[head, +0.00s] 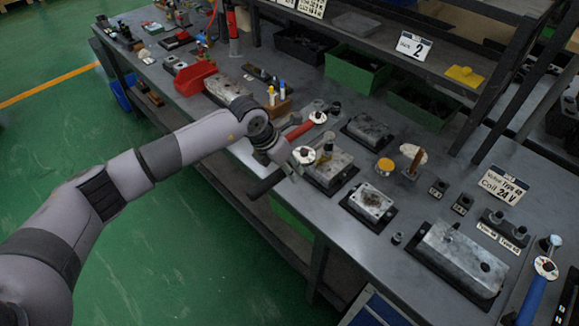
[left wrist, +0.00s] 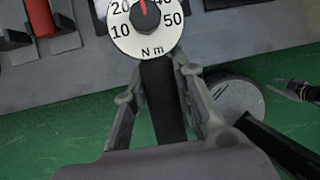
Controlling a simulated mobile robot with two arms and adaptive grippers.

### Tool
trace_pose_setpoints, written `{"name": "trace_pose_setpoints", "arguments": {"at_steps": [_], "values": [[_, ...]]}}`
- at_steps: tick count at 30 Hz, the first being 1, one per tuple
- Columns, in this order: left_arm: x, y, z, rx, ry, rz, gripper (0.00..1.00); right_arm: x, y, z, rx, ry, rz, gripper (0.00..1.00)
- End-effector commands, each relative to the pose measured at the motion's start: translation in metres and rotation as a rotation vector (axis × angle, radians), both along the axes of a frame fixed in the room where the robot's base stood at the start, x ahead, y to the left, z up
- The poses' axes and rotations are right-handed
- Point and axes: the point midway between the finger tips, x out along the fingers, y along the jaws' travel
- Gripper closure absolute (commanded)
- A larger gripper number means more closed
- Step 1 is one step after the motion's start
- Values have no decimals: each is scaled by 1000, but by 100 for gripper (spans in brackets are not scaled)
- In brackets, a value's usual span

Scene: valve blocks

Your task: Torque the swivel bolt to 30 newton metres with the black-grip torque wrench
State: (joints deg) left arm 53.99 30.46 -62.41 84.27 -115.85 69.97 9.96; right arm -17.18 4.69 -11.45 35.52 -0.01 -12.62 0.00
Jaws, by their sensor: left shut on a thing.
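The black-grip torque wrench is in my left gripper (head: 291,166). Its black grip (head: 264,184) sticks out over the table's front edge, and its white dial (head: 303,155) faces up beside a metal valve block (head: 331,172). In the left wrist view my left gripper (left wrist: 160,78) has its fingers on both sides of the black grip (left wrist: 162,105). The dial (left wrist: 145,28) reads in N m, its red pointer between 20 and 40. A brass-coloured part (head: 326,153) stands by the block. The swivel bolt cannot be made out clearly.
A red-grip wrench (head: 299,130) lies just behind, close to my gripper. A blue-grip wrench (head: 532,298) lies at the far right. Other blocks (head: 371,202) and small fittings stand to the right. A shelf with green bins (head: 357,72) is behind. Bare tabletop shows near the front edge.

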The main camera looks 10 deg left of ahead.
Motion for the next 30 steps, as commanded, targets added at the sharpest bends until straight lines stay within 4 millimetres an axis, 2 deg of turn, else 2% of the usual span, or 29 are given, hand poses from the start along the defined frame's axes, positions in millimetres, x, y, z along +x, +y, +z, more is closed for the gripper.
{"name": "trace_pose_setpoints", "arguments": {"at_steps": [21,30], "values": [[1,-1,-16,-3,-3,-1,100,0,2,-15,2,0,-1,73],[1,-1,-17,-3,-4,0,100,0,3,-16,4,0,-1,73]]}}
